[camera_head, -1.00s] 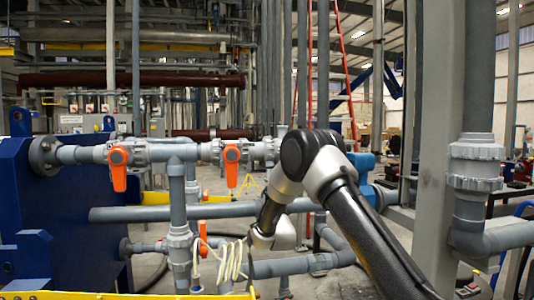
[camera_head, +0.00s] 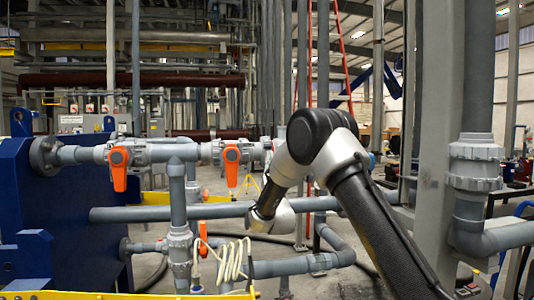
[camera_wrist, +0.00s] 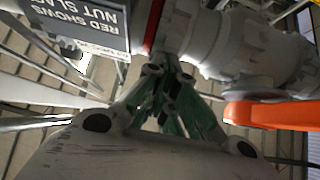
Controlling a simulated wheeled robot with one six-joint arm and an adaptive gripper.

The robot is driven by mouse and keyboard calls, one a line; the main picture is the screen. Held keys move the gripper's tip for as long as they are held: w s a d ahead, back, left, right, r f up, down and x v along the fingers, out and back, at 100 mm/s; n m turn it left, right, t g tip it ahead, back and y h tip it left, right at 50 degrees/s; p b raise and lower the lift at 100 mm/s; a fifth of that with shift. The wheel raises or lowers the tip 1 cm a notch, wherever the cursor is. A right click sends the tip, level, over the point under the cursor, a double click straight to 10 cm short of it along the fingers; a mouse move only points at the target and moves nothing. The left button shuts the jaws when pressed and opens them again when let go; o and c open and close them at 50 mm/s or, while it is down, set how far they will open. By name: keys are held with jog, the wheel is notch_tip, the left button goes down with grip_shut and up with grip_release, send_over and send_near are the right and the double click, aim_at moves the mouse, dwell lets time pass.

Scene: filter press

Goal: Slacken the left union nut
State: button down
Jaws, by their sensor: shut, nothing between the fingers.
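Grey pipework with two orange-handled valves runs across the head view; the left valve handle (camera_head: 119,168) and the right valve handle (camera_head: 231,165) both hang down. Grey ribbed nuts flank the valves, such as the ribbed nut (camera_head: 140,153) right of the left handle. In the wrist view, a large grey ribbed fitting (camera_wrist: 190,32) is just beyond my gripper (camera_wrist: 168,76), with an orange handle (camera_wrist: 272,113) at right. My gripper's fingers are together and empty; contact with the fitting cannot be told. The fingers do not show in the head view. I cannot tell which nut the wrist view shows.
An upside-down sign (camera_wrist: 92,28) reading "RED SHOWS NUT SLACK" is close at upper left in the wrist view, beside a red strip (camera_wrist: 153,26). A grey post (camera_head: 440,150) stands right of my arm. A coiled pale cable (camera_head: 232,260) hangs below the pipes.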

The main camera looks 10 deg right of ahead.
aim_at(269, 145)
notch_tip(269, 145, up, 3)
jog(key=shift+s+f, duration=0.1)
jog(key=shift+s, duration=0.05)
jog(key=shift+a+r, duration=0.15)
jog(key=shift+r, duration=1.35)
jog(key=shift+w+a+r, duration=0.1)
jog(key=shift+w+r, duration=0.2)
jog(key=shift+r, duration=0.35)
jog(key=shift+w+r, duration=0.25)
jog(key=shift+r, duration=0.4)
jog(key=shift+f, duration=0.1)
jog(key=s+f, duration=0.1)
jog(key=f, duration=0.1)
jog(key=s+f, duration=0.1)
jog(key=f, duration=0.2)
jog(key=s+f, duration=0.1)
jog(key=f, duration=0.1)
jog(key=shift+a+f, duration=0.1)
jog(key=shift+f, duration=0.3)
jog(key=shift+s+f, duration=0.2)
jog(key=shift+s, duration=0.05)
